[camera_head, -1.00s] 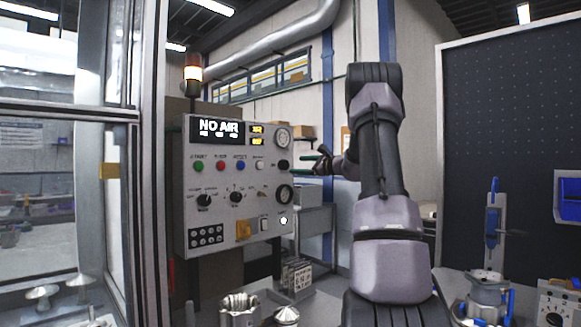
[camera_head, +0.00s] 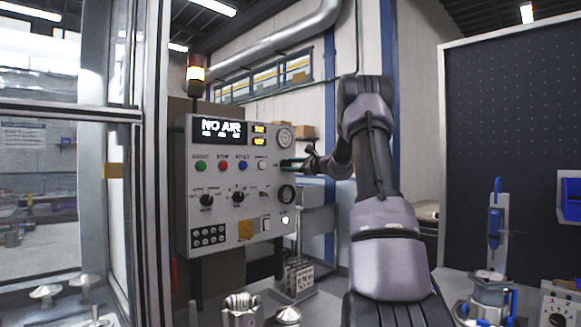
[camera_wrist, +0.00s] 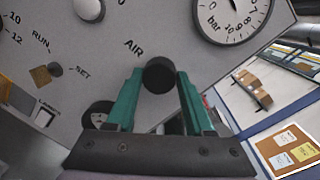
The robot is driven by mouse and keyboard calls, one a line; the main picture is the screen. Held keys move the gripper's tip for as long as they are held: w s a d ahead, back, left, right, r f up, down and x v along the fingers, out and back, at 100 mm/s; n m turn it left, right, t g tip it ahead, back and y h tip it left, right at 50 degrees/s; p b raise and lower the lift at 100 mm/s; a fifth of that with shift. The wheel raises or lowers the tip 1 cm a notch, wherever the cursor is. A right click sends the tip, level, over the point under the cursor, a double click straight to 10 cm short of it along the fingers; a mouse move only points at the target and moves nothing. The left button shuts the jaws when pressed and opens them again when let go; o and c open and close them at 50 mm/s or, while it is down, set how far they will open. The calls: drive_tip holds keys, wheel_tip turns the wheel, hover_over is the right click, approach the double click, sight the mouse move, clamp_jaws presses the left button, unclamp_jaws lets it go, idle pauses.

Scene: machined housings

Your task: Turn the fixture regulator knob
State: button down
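The grey control panel (camera_head: 217,225) shows a lit NO AIR display (camera_head: 219,130). Narrow gaps seem to show beside the knob; contact cannot be made out.
Coloured buttons (camera_head: 222,166) and rotary selectors (camera_head: 207,200) are left of the knob on the panel. A signal lamp (camera_head: 195,73) stands on top. A glass enclosure is at left, metal parts (camera_head: 241,308) below.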

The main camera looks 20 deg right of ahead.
drive_tip(key=shift+m, duration=0.3)
drive_tip(key=m, duration=0.3)
drive_tip(key=shift+f+m, duration=0.1)
drive_tip(key=shift+m, duration=0.3)
drive_tip(key=m, duration=0.4)
drive_tip(key=shift+m+t, duration=0.4)
drive_tip(key=m, duration=0.4)
drive_tip(key=shift+f+m, duration=0.1)
drive_tip(key=shift+m, duration=0.3)
drive_tip(key=shift+m+t+h, duration=0.3)
drive_tip(key=shift+m+h, duration=0.3)
drive_tip(key=shift+m, duration=1.7)
drive_tip(key=shift+c, duration=1.4)
unclamp_jaws()
